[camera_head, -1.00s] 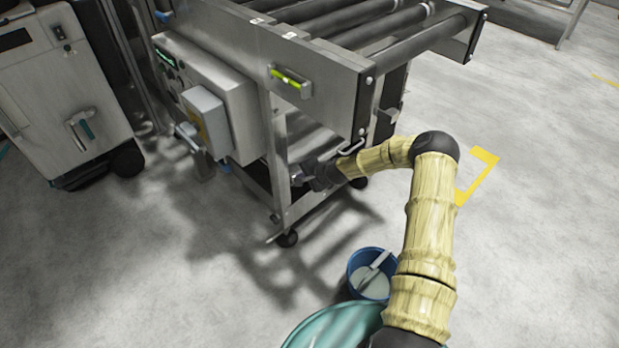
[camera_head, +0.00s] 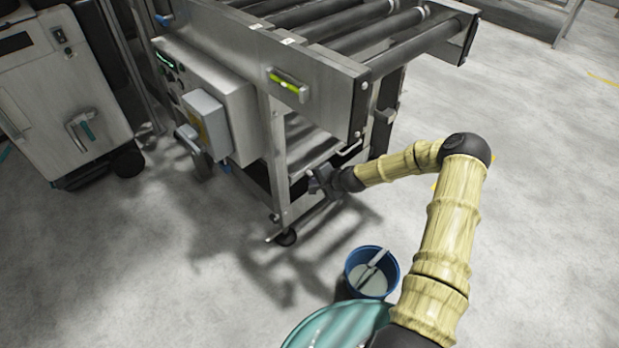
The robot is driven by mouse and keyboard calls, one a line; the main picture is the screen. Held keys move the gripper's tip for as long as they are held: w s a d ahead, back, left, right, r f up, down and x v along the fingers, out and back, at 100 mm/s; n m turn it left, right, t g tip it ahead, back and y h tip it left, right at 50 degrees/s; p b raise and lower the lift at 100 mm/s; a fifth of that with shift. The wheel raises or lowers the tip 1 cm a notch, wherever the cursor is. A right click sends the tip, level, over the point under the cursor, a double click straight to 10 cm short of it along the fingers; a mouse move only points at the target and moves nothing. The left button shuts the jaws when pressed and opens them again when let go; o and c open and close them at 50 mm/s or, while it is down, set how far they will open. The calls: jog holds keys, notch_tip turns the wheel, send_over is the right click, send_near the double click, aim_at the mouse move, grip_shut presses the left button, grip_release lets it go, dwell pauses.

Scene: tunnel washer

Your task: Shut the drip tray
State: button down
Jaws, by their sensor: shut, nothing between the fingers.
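The drip tray (camera_head: 306,143) looks to be the pale metal tray low under the rollers, between the legs of the conveyor frame. Only part of it shows, behind the near leg and under the side rail, and I cannot tell how far out it stands. A small bar handle (camera_head: 350,147) shows near its right side. My gripper (camera_head: 314,183) is shut and empty, low at the open end of the frame, just right of the near leg. It is dark against shadow, and I cannot tell whether it touches the tray or the frame.
The roller conveyor (camera_head: 315,82) carries a control box (camera_head: 207,122) on its left side. A grey cabinet (camera_head: 60,90) is at the left. The floor at right is clear.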

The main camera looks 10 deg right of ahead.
jog(key=p+v, duration=0.1)
jog(key=v, duration=0.5)
jog(key=shift+w+d+f, duration=0.1)
jog(key=shift+d, duration=0.1)
jog(key=shift+w, duration=0.1)
